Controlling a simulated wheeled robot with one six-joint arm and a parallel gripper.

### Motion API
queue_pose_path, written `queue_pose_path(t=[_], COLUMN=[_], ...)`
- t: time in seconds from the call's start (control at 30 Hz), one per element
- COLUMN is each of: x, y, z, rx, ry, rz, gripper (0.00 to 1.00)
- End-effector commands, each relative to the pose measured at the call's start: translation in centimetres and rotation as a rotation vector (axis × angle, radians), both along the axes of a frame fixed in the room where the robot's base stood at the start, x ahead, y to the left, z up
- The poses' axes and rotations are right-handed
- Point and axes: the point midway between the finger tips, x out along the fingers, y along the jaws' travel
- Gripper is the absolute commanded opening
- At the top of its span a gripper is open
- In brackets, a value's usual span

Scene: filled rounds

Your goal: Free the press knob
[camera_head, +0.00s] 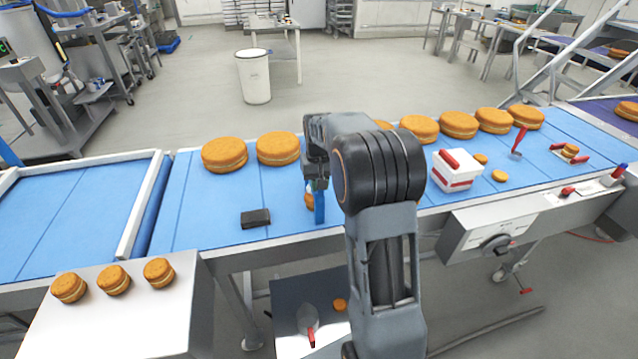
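My gripper (318,203) points down over the blue belt, left of my arm's dark joint. Its blue fingers are seen nearly edge-on. A small orange-brown piece (309,200) shows beside the fingers; I cannot tell whether it is held. A dark rotary knob (495,244) sits on the grey front panel at the right. A small white plate (573,153) with red ends carries a small round (570,150) on the belt at the far right. I cannot tell which part is the press knob. A red upright handle (519,140) stands left of that plate.
A white box with red bands (457,172) and small rounds (499,176) are right of my arm. Large filled rounds (225,154) line the belt's far side. A black block (255,219) lies at left. Several rounds (114,280) sit on the front-left table.

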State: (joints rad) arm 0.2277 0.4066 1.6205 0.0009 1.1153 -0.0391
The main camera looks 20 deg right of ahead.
Motion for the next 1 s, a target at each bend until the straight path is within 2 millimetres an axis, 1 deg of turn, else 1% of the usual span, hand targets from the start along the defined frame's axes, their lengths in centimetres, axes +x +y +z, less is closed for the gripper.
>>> queue_pose_path(t=[0.37,0.4,0.47,0.77,0.87,1.0], x=[0.0,0.0,0.0,0.1,0.1,0.1], y=[0.0,0.0,0.0,0.0,0.0,0.0], z=[0.1,0.1,0.1,0.3,1.2,3.6], rx=[-0.002,-0.002,-0.002,-0.002,-0.002,-0.002], ry=[-0.002,-0.002,-0.002,-0.003,-0.005,-0.006], rz=[0.009,0.008,0.008,0.005,0.005,0.005], gripper=[0.0,0.26,0.31,0.32,0.32,0.32])
